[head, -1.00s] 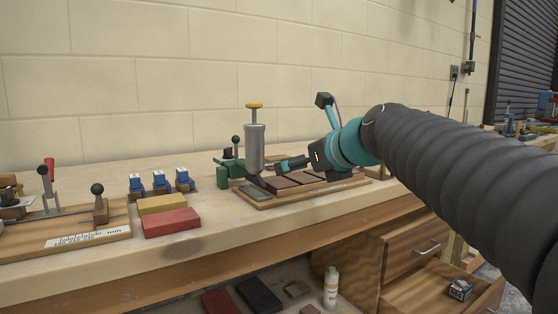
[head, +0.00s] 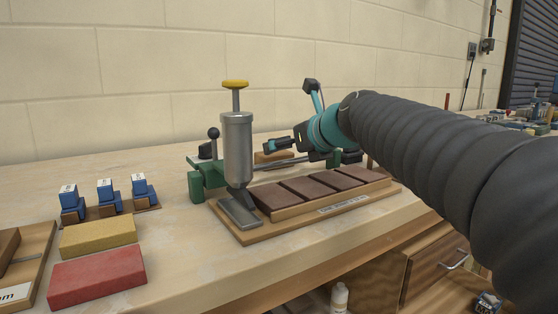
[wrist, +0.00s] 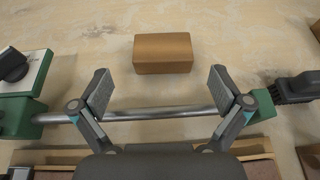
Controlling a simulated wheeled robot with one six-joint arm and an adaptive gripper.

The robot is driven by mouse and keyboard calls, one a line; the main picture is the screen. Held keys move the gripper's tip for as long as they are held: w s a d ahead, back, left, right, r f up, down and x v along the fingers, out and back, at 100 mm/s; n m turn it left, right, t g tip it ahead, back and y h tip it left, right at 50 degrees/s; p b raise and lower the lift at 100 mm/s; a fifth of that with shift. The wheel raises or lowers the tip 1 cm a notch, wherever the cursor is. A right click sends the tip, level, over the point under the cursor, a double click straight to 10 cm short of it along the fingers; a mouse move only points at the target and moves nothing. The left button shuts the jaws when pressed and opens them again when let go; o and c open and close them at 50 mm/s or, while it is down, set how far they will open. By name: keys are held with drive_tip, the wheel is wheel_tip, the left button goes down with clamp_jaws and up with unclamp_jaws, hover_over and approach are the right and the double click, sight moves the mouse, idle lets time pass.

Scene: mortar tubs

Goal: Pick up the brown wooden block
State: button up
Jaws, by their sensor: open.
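The brown wooden block (wrist: 162,54) lies flat on the bench top in the wrist view, just beyond my fingertips and roughly centred between them. In the head view the block (head: 268,158) shows partly, behind the metal rod and below my gripper. My gripper (wrist: 161,88) is open and empty, with one finger on each side and clear space between them. In the head view my gripper (head: 277,146) is above the rod, behind the row of dark bricks. The fingers are apart from the block.
A metal rod (wrist: 160,114) runs under my fingers between green clamp parts (wrist: 20,115). A grey caulking cylinder (head: 238,150) stands left of my gripper, before a board of dark bricks (head: 310,188). Red (head: 97,276) and yellow (head: 98,236) blocks lie front left. Bench around the block is clear.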

sight(276, 153)
drive_tip(key=x, duration=0.3)
drive_tip(key=shift+w+a, duration=0.1)
drive_tip(key=x, duration=0.2)
drive_tip(key=b+x, duration=0.1)
drive_tip(key=x, duration=0.1)
drive_tip(key=shift+w+f, duration=0.1)
drive_tip(key=shift+f, duration=0.25)
drive_tip(key=shift+w+a+f, duration=0.1)
drive_tip(key=shift+w+f, duration=0.05)
drive_tip(key=shift+w, duration=0.3)
drive_tip(key=c, duration=1)
